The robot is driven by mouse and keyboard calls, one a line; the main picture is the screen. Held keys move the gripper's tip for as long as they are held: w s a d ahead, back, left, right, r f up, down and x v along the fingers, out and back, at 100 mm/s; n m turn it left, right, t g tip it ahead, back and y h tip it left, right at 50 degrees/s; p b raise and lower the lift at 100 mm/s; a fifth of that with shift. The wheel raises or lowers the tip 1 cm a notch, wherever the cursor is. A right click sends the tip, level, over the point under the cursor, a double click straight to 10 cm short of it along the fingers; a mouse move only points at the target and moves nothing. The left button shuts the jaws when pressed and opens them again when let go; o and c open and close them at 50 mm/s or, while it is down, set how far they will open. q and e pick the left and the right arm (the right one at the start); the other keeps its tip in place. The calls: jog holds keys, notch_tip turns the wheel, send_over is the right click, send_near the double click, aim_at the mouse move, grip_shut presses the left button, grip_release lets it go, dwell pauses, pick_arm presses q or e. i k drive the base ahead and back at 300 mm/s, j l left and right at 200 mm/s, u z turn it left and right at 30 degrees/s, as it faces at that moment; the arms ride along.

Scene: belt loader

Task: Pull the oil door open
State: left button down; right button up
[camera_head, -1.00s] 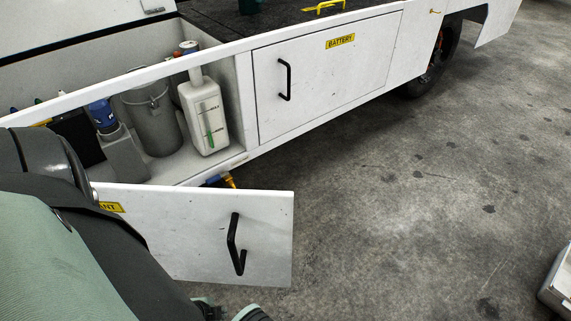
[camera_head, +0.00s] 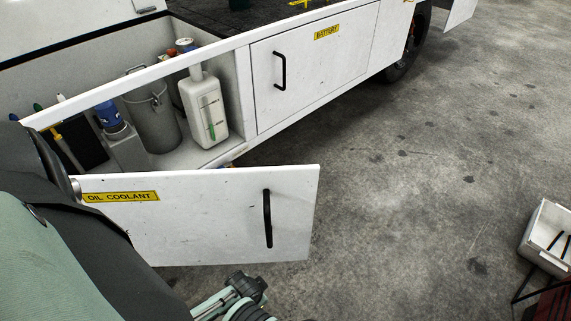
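The white oil door (camera_head: 210,225), with a yellow "OIL COOLANT" label (camera_head: 120,197) and a black bar handle (camera_head: 267,218), stands swung out from the loader's side. Behind it the compartment (camera_head: 215,151) is open to view. One of my grippers (camera_head: 245,296) shows partly at the bottom edge, below the door and apart from the handle. Its fingertips are not clear, so I cannot tell whether it is open or which arm it belongs to. My arm at the left covers the door's left end.
The compartment holds a white jug (camera_head: 203,108), a grey can (camera_head: 152,115) and a blue-topped container (camera_head: 110,118). A closed battery door (camera_head: 312,75) is to the right. A white tray (camera_head: 546,232) stands at the right edge. The concrete floor (camera_head: 410,200) between is clear.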

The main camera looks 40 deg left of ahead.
aim_at(209, 217)
jog(key=k+j, duration=0.2)
jog(key=k, duration=0.2)
jog(key=k+j+z, duration=0.1)
jog(key=k, duration=0.3)
jog(key=k+j, duration=0.25)
jog(key=k, duration=0.15)
